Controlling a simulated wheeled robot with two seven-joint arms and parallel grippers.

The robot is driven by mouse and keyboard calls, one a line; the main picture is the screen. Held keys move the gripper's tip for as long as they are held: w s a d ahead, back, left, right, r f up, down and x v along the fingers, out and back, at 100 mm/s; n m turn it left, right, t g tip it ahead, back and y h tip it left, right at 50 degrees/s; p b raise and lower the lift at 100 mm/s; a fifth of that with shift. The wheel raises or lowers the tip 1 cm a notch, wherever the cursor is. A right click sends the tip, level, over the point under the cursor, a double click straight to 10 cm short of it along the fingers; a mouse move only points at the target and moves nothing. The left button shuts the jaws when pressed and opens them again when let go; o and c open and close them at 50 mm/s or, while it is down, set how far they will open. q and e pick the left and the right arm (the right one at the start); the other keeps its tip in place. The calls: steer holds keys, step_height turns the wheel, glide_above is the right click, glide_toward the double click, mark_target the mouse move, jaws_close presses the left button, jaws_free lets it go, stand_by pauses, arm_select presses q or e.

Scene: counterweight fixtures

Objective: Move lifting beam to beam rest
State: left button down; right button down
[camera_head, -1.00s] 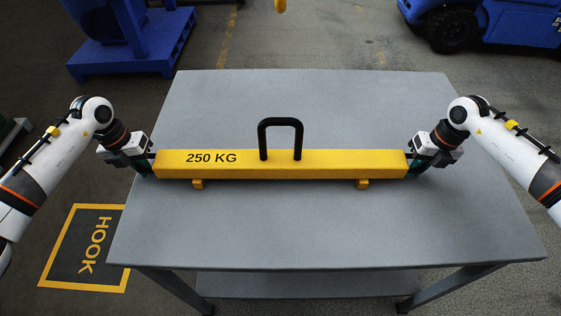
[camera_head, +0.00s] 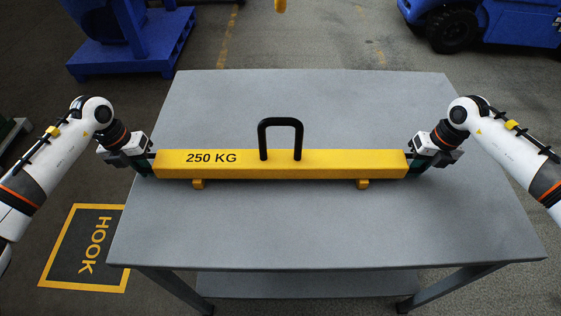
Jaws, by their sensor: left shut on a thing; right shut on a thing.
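The yellow lifting beam (camera_head: 325,164), marked "250 KG", lies lengthwise across the middle of the grey table. A black handle (camera_head: 281,124) stands up from its top middle, and two small yellow feet or hooks show under its front edge. My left gripper (camera_head: 147,165) is shut on the beam's left end. My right gripper (camera_head: 415,166) is shut on its right end. The fingertips are partly hidden. I cannot tell whether the beam touches the table. I cannot make out a beam rest for certain.
The grey table (camera_head: 330,230) is bare around the beam, with free room behind and in front. A yellow-framed floor marking (camera_head: 85,284) reading "HOOK" is at the left. A blue stand (camera_head: 130,55) is at the back left, a blue vehicle (camera_head: 490,25) at the back right.

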arm_select(q)
steer(key=shift+w+r, duration=0.15)
steer(key=shift+r, duration=0.1)
arm_select(e)
steer(key=shift+w+r, duration=0.15)
steer(key=shift+r, duration=0.05)
